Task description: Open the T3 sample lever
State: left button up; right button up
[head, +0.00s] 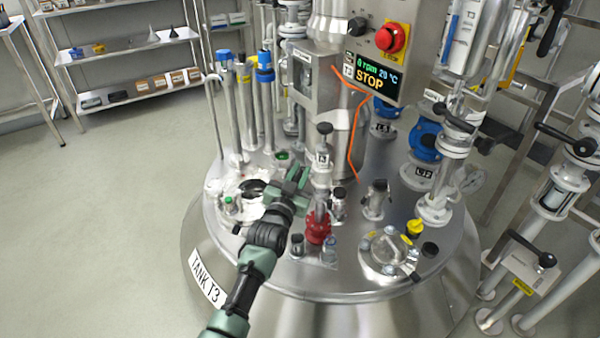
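The tank T3 (208,262) stands in the middle of the head view, with a round steel lid crowded with fittings. My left gripper (297,177) is over the lid, beside a pale upright fitting with a black top (323,158). I cannot tell whether its fingers are apart or touch that fitting. A red fitting (318,228) stands just right of my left wrist. Black-handled levers show at right, one on a white box with a yellow label (543,258). No readable label tells me which is the T3 sample lever. My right gripper is out of view.
A control box with a STOP display (376,80) and a red button (392,40) rises behind the lid. An orange cable (356,130) hangs from it. Blue-topped pipes (265,75) stand behind the gripper; piping crowds the right. The floor (90,220) at left is clear.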

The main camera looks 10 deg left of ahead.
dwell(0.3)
